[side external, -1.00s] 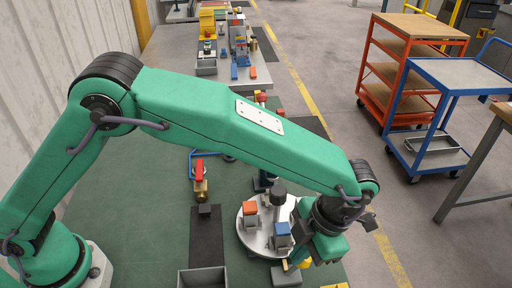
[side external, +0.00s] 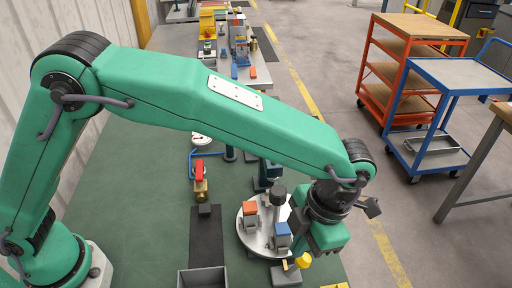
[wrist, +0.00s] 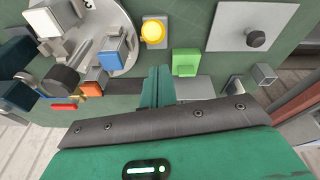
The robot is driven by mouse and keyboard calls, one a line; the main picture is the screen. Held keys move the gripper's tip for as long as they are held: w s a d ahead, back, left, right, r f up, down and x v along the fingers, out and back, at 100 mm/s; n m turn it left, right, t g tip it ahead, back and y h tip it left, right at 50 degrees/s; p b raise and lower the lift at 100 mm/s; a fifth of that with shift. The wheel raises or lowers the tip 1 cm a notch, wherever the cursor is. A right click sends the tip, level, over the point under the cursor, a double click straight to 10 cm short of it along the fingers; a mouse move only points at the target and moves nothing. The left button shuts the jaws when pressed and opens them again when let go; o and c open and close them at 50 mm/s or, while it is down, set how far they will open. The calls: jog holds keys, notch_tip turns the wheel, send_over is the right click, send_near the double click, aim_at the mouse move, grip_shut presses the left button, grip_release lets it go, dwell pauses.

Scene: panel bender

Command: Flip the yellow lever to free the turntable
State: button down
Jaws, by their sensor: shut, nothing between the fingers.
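The yellow lever (side external: 303,260) shows as a round yellow knob at the front right edge of the turntable. In the wrist view its knob (wrist: 153,31) sits over a grey block. The turntable (side external: 254,243) is a pale round disc carrying a blue-topped block (side external: 282,228) and an orange-topped block (side external: 250,208). The disc also shows at the upper left of the wrist view (wrist: 122,14). My gripper (wrist: 159,82) has its green fingers together and empty, apart from the knob in the picture. In the side view it hangs right of the turntable.
A green block (wrist: 186,62) stands right of the lever in the wrist view, near a grey plate with a dark knob (wrist: 256,38). A red-handled valve (side external: 199,180) and an open grey bin (side external: 202,278) are left of the turntable.

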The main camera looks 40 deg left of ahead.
jog(key=w+d+r, duration=0.4)
jog(key=w+d, duration=0.1)
jog(key=w, duration=0.1)
jog(key=shift+d+r, duration=0.15)
jog(key=shift+r, duration=0.1)
dwell(0.6)
jog(key=shift+w, duration=0.1)
jog(key=a+r+n+t+h, duration=0.1)
jog(key=a+r+n, duration=0.5)
jog(key=a+n, duration=0.5)
jog(key=a+r+n+t+h, duration=0.2)
jog(key=a+r+n, duration=0.6)
jog(key=a, duration=0.5)
jog(key=s+a+f+n+t, duration=0.2)
jog(key=s+a+n, duration=0.5)
jog(key=n, duration=0.5)
jog(key=s+a+f+n+t, duration=0.2)
jog(key=s+a+f+n, duration=0.1)
jog(key=s+a+n, duration=0.5)
jog(key=a+n, duration=0.2)
jog(key=n, duration=0.1)
jog(key=shift+a+f+n+y, duration=0.25)
jog(key=shift+a+n+y, duration=0.15)
